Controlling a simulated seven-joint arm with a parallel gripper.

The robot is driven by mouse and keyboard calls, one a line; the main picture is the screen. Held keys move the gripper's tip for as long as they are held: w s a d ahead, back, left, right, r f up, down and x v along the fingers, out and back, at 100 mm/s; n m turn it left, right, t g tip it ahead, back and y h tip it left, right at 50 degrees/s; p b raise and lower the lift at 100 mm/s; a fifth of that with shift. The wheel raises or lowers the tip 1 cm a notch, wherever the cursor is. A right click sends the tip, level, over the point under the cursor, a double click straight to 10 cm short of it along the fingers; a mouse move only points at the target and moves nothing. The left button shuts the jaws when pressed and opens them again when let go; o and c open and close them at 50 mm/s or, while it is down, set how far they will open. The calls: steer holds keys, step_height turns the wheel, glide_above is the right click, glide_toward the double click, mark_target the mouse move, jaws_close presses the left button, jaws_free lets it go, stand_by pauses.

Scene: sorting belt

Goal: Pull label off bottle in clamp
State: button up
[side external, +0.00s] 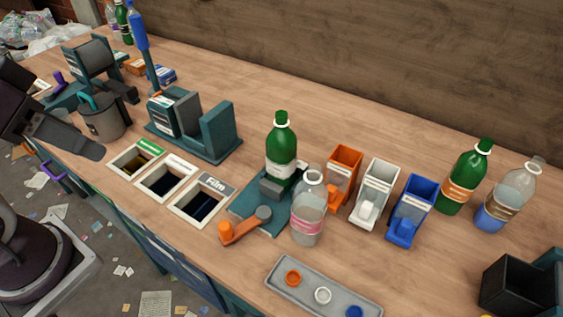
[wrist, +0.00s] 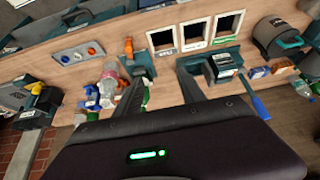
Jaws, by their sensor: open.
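A green bottle (side external: 281,140) stands upright in the teal clamp (side external: 262,215), with a white-and-green label (side external: 281,171) around its body. The clamp's grey jaw and orange lever (side external: 238,231) are at its front left. The clamp also shows in the wrist view (wrist: 141,62), where my left finger hides most of the bottle. My gripper (wrist: 160,75) is open, with nothing between its fingers. In the side view my gripper (side external: 113,122) is at the far left, well apart from the bottle.
A clear bottle with a pink label (side external: 308,207) stands close in front of the clamp. Orange (side external: 342,178), white (side external: 373,193) and blue (side external: 410,212) bins are to its right. Film and other framed openings (side external: 201,201) lie left of the clamp. A teal device (side external: 193,125) stands behind them.

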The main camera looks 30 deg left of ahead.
stand_by(0.4)
steer(key=o, duration=0.4)
steer(key=shift+r, duration=0.2)
steer(key=o, duration=0.5)
step_height(320, 180, up, 5)
steer(key=w+d+r+n+g+h, duration=0.1)
steer(key=w+d+n+g+h, duration=0.1)
steer(key=w+d+n, duration=0.3)
steer(key=w+d+n+g+h, duration=0.2)
steer(key=w, duration=0.5)
steer(key=w+f+n+g+h, duration=0.2)
steer(key=w+n+h, duration=0.85)
steer(key=w, duration=0.95)
glide_toward(293, 165)
steer(key=shift+w+d+f+n+y, duration=0.25)
steer(key=shift+d+f+y, duration=0.2)
steer(key=shift+f, duration=0.1)
steer(key=x, duration=0.6)
steer(key=shift+w+d+r, duration=0.1)
steer(key=shift+d, duration=0.5)
